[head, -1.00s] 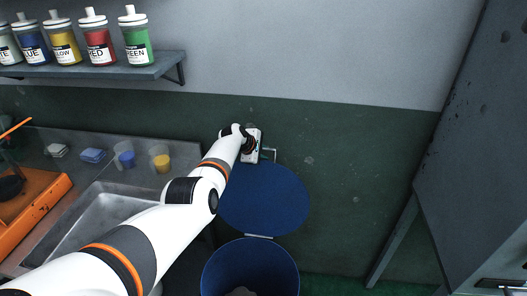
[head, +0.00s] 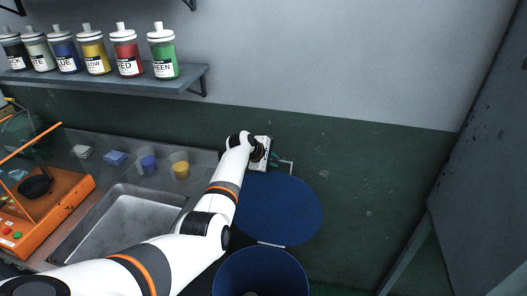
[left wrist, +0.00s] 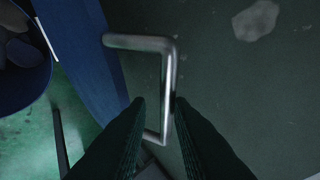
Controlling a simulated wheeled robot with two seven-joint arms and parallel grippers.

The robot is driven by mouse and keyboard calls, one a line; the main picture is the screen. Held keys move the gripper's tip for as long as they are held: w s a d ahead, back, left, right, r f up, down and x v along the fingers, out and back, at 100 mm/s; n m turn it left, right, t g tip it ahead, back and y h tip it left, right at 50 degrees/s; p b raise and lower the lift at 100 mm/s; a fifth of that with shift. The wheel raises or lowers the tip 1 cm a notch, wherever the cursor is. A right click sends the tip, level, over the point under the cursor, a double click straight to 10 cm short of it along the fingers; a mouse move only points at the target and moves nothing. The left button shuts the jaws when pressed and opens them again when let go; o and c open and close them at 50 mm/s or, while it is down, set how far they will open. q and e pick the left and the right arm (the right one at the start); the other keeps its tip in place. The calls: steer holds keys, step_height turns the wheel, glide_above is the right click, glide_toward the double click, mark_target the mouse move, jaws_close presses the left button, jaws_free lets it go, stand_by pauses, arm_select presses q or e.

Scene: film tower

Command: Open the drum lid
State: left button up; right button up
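The blue drum (head: 262,272) stands on the floor below the wall, its top open. Its round blue lid (head: 280,212) is swung up and back behind the drum, hinged at the near edge. In the left wrist view the lid (left wrist: 88,50) is seen nearly edge-on, with the drum (left wrist: 25,85) at far left. A metal bar handle (left wrist: 143,42) sticks out from the lid. My left gripper (left wrist: 158,103) is open, its fingers apart with the handle's bar showing between them; I cannot tell if they touch it. In the head view my left gripper (head: 272,158) is at the lid's top edge. My right gripper is out of view.
A metal sink (head: 125,225) and counter lie at left, with an orange machine (head: 50,215) and small cups. A shelf (head: 110,82) holds several colour-labelled bottles. A dark panel (head: 480,190) stands at right. The wall right of the lid is clear.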

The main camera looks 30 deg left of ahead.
arm_select(q)
steer(key=v, duration=0.6)
steer(key=shift+s, duration=0.25)
steer(key=shift+r, duration=0.1)
